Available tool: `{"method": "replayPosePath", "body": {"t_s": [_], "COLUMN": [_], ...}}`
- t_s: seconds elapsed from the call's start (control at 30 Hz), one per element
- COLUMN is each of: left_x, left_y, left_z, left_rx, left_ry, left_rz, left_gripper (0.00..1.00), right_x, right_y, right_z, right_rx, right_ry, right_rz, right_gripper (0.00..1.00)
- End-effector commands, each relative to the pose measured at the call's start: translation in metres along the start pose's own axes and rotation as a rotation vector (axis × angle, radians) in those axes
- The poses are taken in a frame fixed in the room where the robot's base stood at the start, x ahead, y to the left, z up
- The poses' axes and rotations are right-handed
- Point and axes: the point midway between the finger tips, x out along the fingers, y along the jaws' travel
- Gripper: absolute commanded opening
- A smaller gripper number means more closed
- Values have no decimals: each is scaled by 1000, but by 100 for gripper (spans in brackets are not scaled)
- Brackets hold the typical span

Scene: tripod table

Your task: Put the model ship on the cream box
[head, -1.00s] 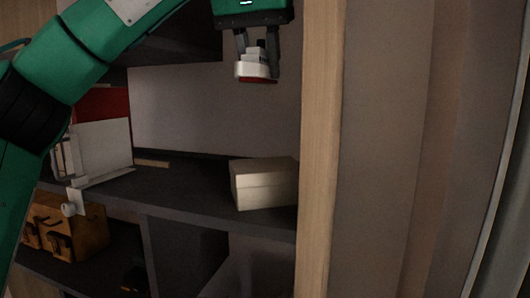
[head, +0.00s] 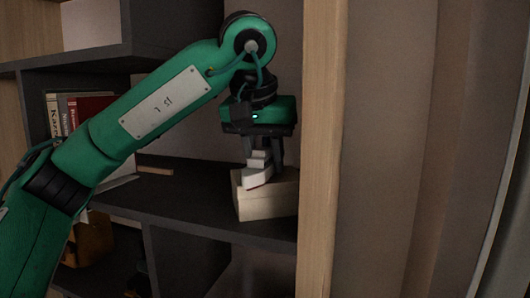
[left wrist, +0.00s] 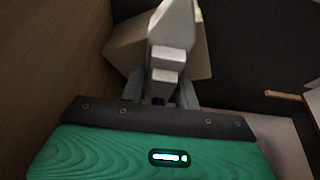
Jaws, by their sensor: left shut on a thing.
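The model ship (head: 259,172), white with tiers and a red underside edge, is in my left gripper (head: 262,160). The gripper points down and is shut on the ship. The cream box (head: 266,205) stands on the dark shelf, and the ship is in front of or over its top in the head view. I cannot tell whether the ship touches the box. In the left wrist view the ship (left wrist: 172,45) covers part of the cream box (left wrist: 126,45) beyond it. My right gripper is in neither view.
The dark shelf (head: 185,208) has free room left of the box. A wooden upright (head: 321,150) stands close to the right of the box. Books (head: 62,112) stand at the left. A brown bag-like thing (head: 88,243) is on the lower shelf.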

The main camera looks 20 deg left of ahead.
Motion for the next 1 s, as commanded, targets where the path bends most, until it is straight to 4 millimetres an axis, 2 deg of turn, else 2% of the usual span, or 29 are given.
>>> {"method": "replayPosePath", "body": {"t_s": [0.33, 0.37, 0.47, 0.83, 1.0], "left_x": [4, 3, 3, -1, -18], "left_y": [0, 0, 0, 0, 1], "left_z": [2, 1, 1, 0, 1], "left_rx": [0, 0, 0, 0, -1], "left_ry": [0, 0, 0, 1, 4], "left_rz": [1, 1, 1, 1, 1], "left_gripper": [6, 35, 53, 53, 53], "right_x": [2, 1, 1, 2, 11], "right_y": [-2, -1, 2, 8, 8], "right_z": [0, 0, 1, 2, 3], "right_rx": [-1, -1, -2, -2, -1], "right_ry": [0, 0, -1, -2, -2], "right_rz": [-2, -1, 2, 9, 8], "right_gripper": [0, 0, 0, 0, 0]}}
